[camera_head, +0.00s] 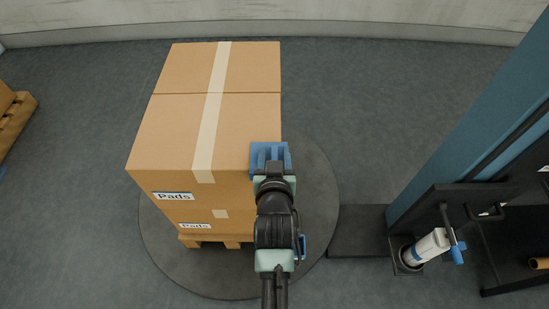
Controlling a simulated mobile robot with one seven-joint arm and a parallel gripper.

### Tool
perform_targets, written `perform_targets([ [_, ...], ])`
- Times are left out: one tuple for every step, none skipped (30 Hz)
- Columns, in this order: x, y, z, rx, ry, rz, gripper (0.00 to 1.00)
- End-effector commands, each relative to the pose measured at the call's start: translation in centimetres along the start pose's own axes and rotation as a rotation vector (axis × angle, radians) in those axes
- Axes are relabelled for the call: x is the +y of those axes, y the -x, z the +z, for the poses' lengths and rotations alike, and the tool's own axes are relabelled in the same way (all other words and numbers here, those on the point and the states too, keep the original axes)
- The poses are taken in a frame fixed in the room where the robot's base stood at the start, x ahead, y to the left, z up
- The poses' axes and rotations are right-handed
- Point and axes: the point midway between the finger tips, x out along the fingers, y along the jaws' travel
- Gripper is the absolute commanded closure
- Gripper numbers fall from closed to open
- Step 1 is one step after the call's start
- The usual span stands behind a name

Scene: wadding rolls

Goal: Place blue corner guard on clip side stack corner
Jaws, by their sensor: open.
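The stack (185,130) is made of brown cartons with cream tape and "Pads" labels, on a wooden pallet (203,241). A blue corner guard (270,153) sits at the near right top corner of the stack. Whether it rests fully on the carton edges cannot be told from above. My gripper (271,174) is open right at the near side of the guard. Its fingers are mostly hidden by my own wrist. My arm hides the stack's near right vertical edge below the guard.
At right rises a blue mast (470,125) with a black carriage holding a white roll (430,246) and a blue-tipped handle. Another loaded pallet (17,118) shows at the left edge.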

Motion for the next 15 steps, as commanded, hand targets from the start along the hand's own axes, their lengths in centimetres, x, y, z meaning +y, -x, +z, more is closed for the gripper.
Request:
perform_targets([
  [0.0,0.2,-0.3,0.000,0.000,0.000,0.48],
  [0.0,0.5,-0.2,-0.001,0.000,0.000,0.48],
  [0.0,0.9,-0.2,-0.001,0.001,0.000,0.48],
  [0.0,1.3,-0.2,-0.001,0.001,0.000,0.48],
  [0.0,1.8,-0.2,-0.002,0.001,0.000,0.48],
  [0.0,2.5,-0.2,-0.002,0.001,0.000,0.48],
  [0.0,3.1,-0.2,-0.003,0.001,0.000,0.48],
  [0.0,3.7,-0.2,-0.002,0.001,0.000,0.48],
  [0.0,4.6,-0.2,-0.002,0.000,0.000,0.48],
  [0.0,5.2,-0.2,-0.002,0.000,0.000,0.48],
  [0.0,5.8,-0.2,-0.002,0.000,0.000,0.48],
  [0.0,6.7,-0.3,-0.002,0.000,0.000,0.48],
  [0.0,7.3,-0.2,-0.002,0.000,0.000,0.48],
  [0.0,7.8,-0.2,-0.002,0.001,0.000,0.48],
  [0.0,8.5,-0.2,-0.002,0.001,0.000,0.48],
])
